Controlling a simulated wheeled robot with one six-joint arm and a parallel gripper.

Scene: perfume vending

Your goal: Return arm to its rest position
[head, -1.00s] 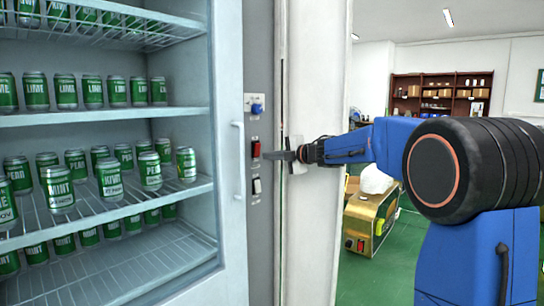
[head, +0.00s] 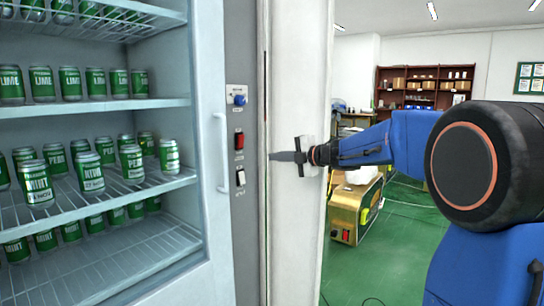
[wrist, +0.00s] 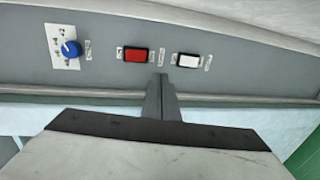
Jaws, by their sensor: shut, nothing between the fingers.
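My gripper (head: 273,156) shows in the head view at the end of my blue arm, in front of the white post beside the vending cabinet. Its fingers are shut and empty, pointing left towards the switch panel. In the wrist view the shut fingers (wrist: 161,82) point at the grey panel (wrist: 105,75), between a red switch (wrist: 137,54) and a white switch (wrist: 188,60). A blue knob (wrist: 71,49) is further left. In the head view a gap shows between the fingertips and the red switch (head: 239,141).
The glass-fronted cabinet (head: 210,250) with its handle (head: 222,150) and several green cans (head: 90,172) stands at left. A brown-gold machine (head: 352,210) stands on the green floor behind my arm. A brown shelf (head: 425,88) is at the back.

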